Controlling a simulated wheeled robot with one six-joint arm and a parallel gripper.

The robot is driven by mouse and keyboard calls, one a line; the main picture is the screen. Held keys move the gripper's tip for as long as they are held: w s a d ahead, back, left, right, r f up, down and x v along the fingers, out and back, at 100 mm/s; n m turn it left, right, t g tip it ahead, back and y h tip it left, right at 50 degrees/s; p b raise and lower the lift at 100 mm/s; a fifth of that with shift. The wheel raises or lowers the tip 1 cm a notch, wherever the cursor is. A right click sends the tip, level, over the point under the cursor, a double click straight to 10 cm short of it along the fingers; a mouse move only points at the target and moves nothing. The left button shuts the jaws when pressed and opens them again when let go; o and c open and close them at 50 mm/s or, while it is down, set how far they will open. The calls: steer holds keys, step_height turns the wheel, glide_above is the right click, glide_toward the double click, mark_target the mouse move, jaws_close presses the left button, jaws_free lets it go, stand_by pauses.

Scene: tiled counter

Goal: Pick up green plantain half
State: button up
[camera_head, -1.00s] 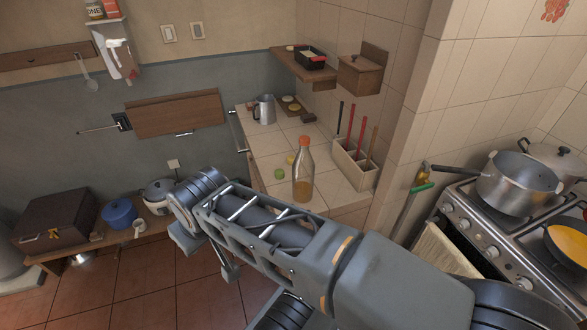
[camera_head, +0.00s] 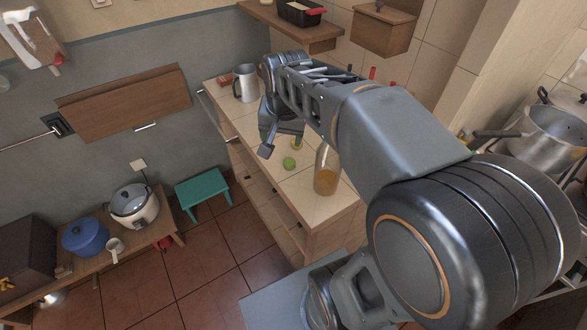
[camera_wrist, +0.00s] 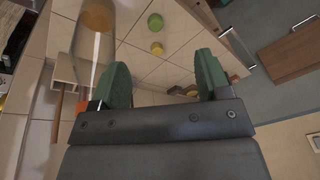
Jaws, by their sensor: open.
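The green plantain half (camera_head: 289,163) shows as a small round green piece on the tiled counter, left of the bottle. It also shows in the wrist view (camera_wrist: 155,22), near the top edge beyond my fingertips. A small yellow piece (camera_wrist: 157,48) lies beside it, apart from it. My gripper (camera_wrist: 164,78) is open and empty, with its two green finger pads apart. In the head view my gripper (camera_head: 282,142) hangs above the counter near the green piece and partly covers that area. I see no contact between them.
A bottle with amber liquid (camera_head: 326,175) stands close to the right of the green piece; in the wrist view it is by the left finger. A metal pitcher (camera_head: 245,83) stands at the counter's far end. A wooden shelf (camera_head: 290,27) juts from the wall above.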

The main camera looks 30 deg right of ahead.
steer(key=w+d+f+m+g+b, duration=0.3)
steer(key=w+d+f+m+b, duration=0.35)
steer(key=w+f+m, duration=0.4)
steer(key=n, duration=0.1)
glide_above(289, 161)
step_height(289, 161, down, 9)
steer(key=shift+r, duration=0.1)
steer(key=shift+n, duration=0.25)
steer(key=shift+d+f+p, duration=0.1)
steer(key=shift+f+p, duration=0.35)
steer(key=shift+f, duration=2.75)
steer(key=shift+c, duration=0.3)
steer(key=c, duration=0.9)
steer(key=shift+r, duration=0.1)
steer(key=shift+c, duration=0.2)
